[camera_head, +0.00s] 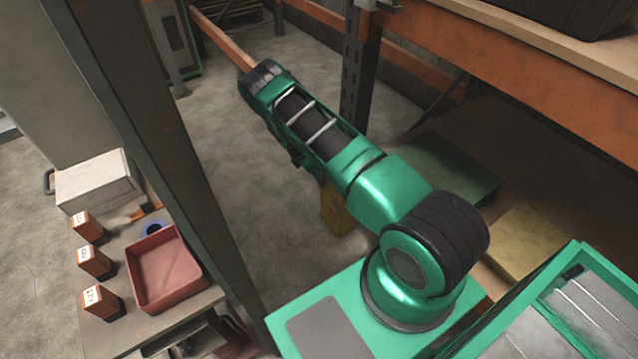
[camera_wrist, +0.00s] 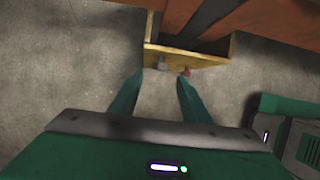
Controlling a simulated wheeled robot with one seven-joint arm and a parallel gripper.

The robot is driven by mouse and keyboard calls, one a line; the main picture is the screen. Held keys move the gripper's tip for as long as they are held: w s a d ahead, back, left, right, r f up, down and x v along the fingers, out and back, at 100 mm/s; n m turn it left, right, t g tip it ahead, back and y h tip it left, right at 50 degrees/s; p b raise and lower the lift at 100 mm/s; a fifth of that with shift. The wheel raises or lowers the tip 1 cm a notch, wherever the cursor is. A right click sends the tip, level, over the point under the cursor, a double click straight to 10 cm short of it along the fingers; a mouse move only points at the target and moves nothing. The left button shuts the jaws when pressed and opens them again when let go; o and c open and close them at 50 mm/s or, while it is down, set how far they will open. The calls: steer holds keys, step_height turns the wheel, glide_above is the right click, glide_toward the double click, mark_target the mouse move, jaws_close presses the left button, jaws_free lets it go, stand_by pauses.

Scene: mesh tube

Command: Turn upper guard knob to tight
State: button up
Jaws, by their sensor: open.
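In the wrist view a yellow housing (camera_wrist: 190,57) lies ahead of my gripper (camera_wrist: 159,80). On its near edge are a small grey knob-like part (camera_wrist: 162,63) and a small red part (camera_wrist: 185,71). I cannot tell which of them is the upper guard knob, nor its setting. My two green fingers are spread apart with nothing between them, their tips just short of these parts. In the head view a yellow piece (camera_head: 337,212) shows partly below my arm, perhaps the same housing; my gripper is hidden there.
Orange rack beams (camera_head: 560,70) and a dark post (camera_head: 360,70) stand behind and right of my arm. Another dark post (camera_head: 165,150) stands left. At lower left a bench holds a red tray (camera_head: 168,270), several small boxes (camera_head: 97,262) and a white case (camera_head: 98,180).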

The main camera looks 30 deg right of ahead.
mark_target(323, 183)
steer(key=x, duration=0.7)
steer(key=shift+d+f, duration=0.15)
steer(key=shift+f, duration=0.25)
steer(key=c, duration=1)
